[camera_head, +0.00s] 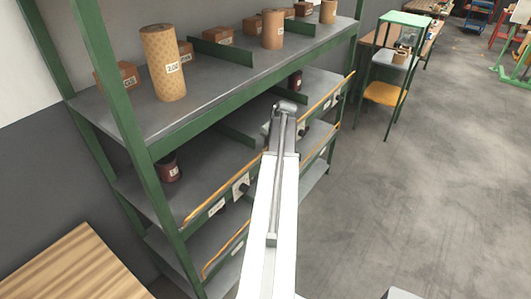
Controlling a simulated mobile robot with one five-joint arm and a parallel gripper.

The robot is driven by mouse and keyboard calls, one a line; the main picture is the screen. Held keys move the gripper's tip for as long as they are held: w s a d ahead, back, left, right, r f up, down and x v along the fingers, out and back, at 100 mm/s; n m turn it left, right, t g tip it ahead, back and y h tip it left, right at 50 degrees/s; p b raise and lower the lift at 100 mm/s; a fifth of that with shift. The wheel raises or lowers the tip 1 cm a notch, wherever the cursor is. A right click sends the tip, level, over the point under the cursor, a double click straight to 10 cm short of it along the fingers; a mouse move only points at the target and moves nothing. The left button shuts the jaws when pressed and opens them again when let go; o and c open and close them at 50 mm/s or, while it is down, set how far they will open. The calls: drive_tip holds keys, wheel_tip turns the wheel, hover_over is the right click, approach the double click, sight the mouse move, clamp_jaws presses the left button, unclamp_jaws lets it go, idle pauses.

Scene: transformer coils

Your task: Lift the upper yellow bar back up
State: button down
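The upper yellow bar (225,185) runs along the front of the green rack's middle shelf. Its left end is near the front left post, and its right part (330,93) reaches the far post. My arm hides its middle stretch. On the left it sits close to the shelf edge. A lower yellow bar (225,250) runs along the shelf below. My gripper (285,108) is at the far end of my white arm, in front of the middle shelf and over the line of the upper bar. Its fingers are too small to read, and contact with the bar cannot be told.
The rack's top shelf (210,100) holds tan rolls (163,62) and brown boxes. A dark red roll (168,168) stands on the middle shelf. A wooden table top (75,265) is at lower left. The grey floor (420,190) to the right is clear.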

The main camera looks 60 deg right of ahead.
drive_tip(key=shift+s+d+r, duration=0.1)
drive_tip(key=shift+s+d, duration=0.15)
drive_tip(key=shift+d, duration=0.05)
drive_tip(key=c, duration=1.5)
unclamp_jaws()
drive_tip(key=shift+s, duration=0.2)
drive_tip(key=shift+w, duration=0.1)
drive_tip(key=p+v, duration=0.7)
drive_tip(key=v, duration=0.1)
